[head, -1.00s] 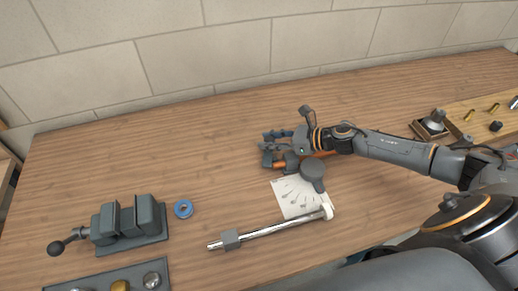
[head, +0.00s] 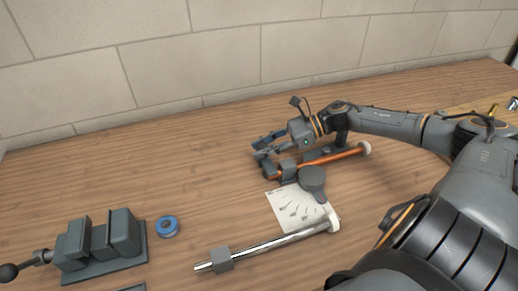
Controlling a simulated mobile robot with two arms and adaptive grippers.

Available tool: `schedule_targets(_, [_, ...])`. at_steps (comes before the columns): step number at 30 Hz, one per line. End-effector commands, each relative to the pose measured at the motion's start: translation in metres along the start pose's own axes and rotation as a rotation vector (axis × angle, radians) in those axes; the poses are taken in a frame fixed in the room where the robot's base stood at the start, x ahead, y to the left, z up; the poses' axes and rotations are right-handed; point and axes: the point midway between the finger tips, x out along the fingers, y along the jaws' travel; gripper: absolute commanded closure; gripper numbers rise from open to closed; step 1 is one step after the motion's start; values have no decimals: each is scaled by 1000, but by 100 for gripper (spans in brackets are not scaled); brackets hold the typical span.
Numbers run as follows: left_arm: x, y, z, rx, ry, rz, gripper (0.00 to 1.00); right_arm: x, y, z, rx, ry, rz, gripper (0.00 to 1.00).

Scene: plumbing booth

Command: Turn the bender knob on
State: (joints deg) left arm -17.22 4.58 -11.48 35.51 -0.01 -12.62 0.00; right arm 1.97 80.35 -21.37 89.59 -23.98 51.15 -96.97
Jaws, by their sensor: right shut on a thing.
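The pipe bender stands on the wooden bench at the middle. It has a dark round former (head: 313,179), a copper pipe (head: 332,157) with a pale end, a dark block (head: 271,169) at its left end and a long silver lever (head: 285,239) with a grey block on it. A white angle sheet (head: 293,209) lies between the former and the lever. My right gripper (head: 266,146) is at the bender's far left end, its fingers shut on the bender knob just above the dark block. The knob is mostly hidden by the fingers. My left gripper is not in view.
A grey vise (head: 100,242) stands at the lower left, with a blue tape roll (head: 166,226) beside it. A tiled wall (head: 190,60) closes the back. The bench's left and middle back are clear. My right arm spans the right side.

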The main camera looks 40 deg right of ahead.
Motion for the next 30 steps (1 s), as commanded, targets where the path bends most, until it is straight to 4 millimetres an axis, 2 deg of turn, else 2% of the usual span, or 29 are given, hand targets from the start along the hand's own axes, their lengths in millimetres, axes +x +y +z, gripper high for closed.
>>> schedule_targets(7, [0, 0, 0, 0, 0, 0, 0, 0, 0, 1, -3, -3, 1, 100])
schedule_targets(8, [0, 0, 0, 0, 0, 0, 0, 0, 0, 1, -3, -3, 1, 67])
schedule_targets(11, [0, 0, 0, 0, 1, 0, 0, 0, 0, 1, -3, -2, 0, 47])
schedule_targets(22, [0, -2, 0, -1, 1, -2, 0, -2, 0, -1, -1, 2, 0, 47])
schedule_targets(30, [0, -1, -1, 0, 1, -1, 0, -32, 0, -2, 1, 10, 0, 47])
